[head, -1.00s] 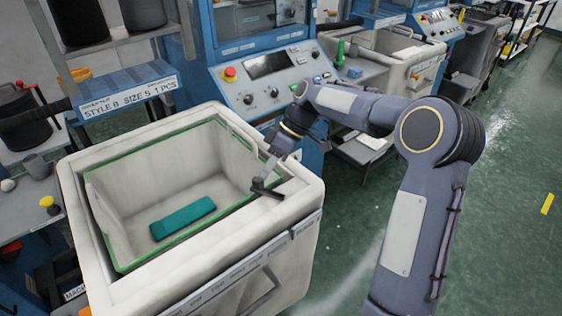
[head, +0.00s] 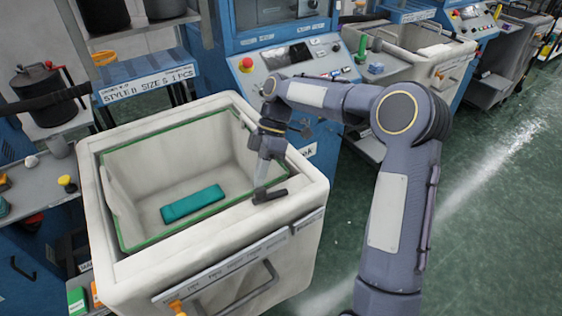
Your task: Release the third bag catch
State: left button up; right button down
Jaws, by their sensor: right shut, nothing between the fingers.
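A pale bin (head: 235,235) with a green-edged liner (head: 140,243) stands in front of me. A teal folded piece (head: 192,203) lies on its floor. My right gripper (head: 270,196) is shut and empty, pointing down over the bin's right rim. I cannot tell whether it touches the rim. A small orange part (head: 177,307), possibly a catch, shows low on the bin's front, well apart from the gripper. Which catch is the third one cannot be told. My left gripper is out of view.
A blue machine with a control panel (head: 300,60) and red button stands behind the bin. A second pale bin (head: 425,60) is at the back right. A cluttered grey table (head: 40,190) is at left. Green floor (head: 480,220) is open at right.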

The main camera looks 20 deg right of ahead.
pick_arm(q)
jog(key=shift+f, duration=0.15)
pick_arm(e)
jog(key=shift+s+a, duration=0.3)
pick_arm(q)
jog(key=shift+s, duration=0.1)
pick_arm(e)
jog(key=shift+s, duration=0.15)
jog(key=shift+a, duration=0.15)
